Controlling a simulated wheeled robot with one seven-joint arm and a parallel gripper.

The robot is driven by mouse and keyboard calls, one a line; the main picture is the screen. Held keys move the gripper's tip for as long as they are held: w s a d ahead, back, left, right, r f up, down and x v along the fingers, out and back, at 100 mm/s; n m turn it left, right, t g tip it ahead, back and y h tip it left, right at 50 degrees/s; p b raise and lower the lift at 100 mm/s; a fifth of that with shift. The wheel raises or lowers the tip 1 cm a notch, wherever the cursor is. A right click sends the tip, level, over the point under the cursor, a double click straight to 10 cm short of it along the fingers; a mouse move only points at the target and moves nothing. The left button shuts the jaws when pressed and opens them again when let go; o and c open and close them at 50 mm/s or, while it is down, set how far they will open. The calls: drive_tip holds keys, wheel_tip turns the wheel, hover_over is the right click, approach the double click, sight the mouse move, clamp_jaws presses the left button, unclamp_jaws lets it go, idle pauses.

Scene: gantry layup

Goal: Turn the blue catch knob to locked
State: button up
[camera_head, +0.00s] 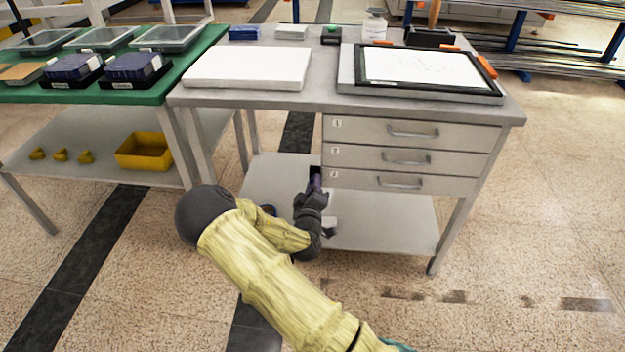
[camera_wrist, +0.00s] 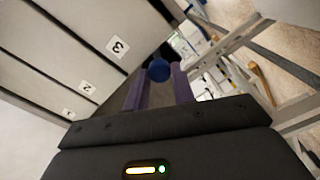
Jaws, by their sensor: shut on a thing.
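The blue catch knob (camera_wrist: 158,70) shows in the wrist view as a round ball beside the drawer labelled 3. My gripper (camera_wrist: 160,88) has its two purple fingers on either side of the knob and is shut on it. In the head view my gripper (camera_head: 316,182) is at the left side of the drawer unit, level with the lowest drawer (camera_head: 362,179). The knob is hidden there behind my gripper. I cannot tell from the knob's round face which way it is turned.
Drawers one (camera_head: 365,129) and two (camera_head: 365,155) look closed. The grey bench top (camera_head: 325,98) overhangs my gripper, and a lower shelf (camera_head: 395,225) lies below. A green table (camera_head: 100,97) stands left, with a yellow bin (camera_head: 143,151) beneath. The floor in front is clear.

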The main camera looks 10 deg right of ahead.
drive_tip(key=shift+a+f+n+p, duration=0.1)
drive_tip(key=shift+n+p, duration=0.6)
drive_tip(key=shift+n, duration=0.9)
drive_tip(key=shift+a+n+p, duration=0.1)
drive_tip(key=shift+n+p, duration=0.6)
drive_tip(key=shift+n, duration=0.9)
drive_tip(key=o, duration=1)
drive_tip(key=shift+d, duration=0.15)
drive_tip(key=p+v, duration=0.3)
drive_tip(key=v, duration=1.4)
drive_tip(key=shift+s, duration=0.2)
